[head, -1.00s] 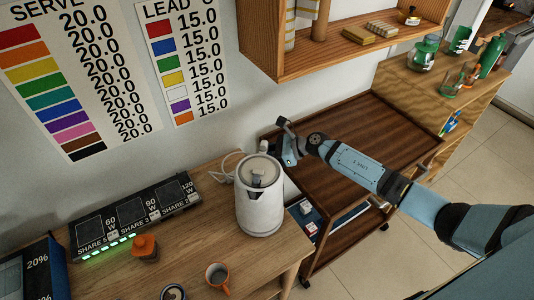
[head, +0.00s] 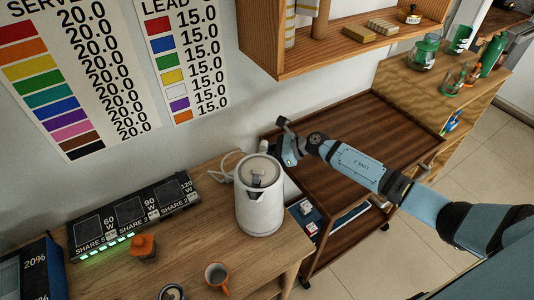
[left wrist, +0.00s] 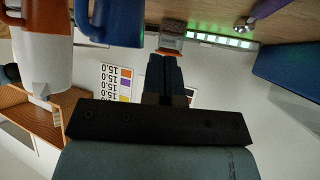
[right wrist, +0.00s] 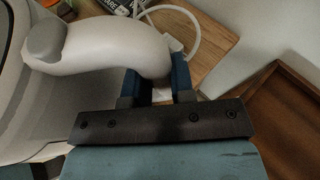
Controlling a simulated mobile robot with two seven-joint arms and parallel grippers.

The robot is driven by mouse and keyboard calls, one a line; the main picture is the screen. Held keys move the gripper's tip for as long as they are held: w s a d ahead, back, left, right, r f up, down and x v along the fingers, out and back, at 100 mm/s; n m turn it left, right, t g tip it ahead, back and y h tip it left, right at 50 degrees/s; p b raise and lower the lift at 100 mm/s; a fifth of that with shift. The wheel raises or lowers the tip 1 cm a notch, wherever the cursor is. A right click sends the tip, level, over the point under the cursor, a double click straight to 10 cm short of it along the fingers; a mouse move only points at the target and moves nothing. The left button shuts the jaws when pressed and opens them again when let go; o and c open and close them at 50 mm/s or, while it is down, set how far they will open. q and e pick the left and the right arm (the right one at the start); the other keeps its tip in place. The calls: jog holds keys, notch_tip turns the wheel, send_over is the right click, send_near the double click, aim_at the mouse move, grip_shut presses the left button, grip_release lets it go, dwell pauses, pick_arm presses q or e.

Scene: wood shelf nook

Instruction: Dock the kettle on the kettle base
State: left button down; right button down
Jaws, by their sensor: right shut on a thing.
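The white kettle (head: 260,205) is upright at the right end of the wooden table, its grey lid on top. My right gripper (right wrist: 157,85) is shut on the kettle's pale curved handle (right wrist: 110,50), on the kettle's far right side in the head view. A kettle base is not distinguishable; a white cord (head: 226,170) loops out behind the kettle, and I cannot tell whether a base is beneath it. My left gripper (left wrist: 166,70) shows only in its wrist view, fingers together and empty. That upside-down view also shows the kettle (left wrist: 38,62).
A black charging strip (head: 130,215) lies along the wall. A dark wooden cart (head: 345,140) stands right of the table. A wall shelf (head: 330,50) hangs above it.

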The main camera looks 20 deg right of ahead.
pick_arm(q)
jog(key=shift+f+b, duration=0.3)
jog(key=shift+f, duration=0.05)
pick_arm(e)
jog(key=shift+f, duration=0.25)
jog(key=c, duration=1.3)
grip_release()
jog(key=shift+o, duration=0.2)
jog(key=shift+f, duration=0.1)
pick_arm(q)
jog(key=shift+r, duration=0.2)
jog(key=shift+f, duration=0.1)
pick_arm(e)
jog(key=v, duration=1.1)
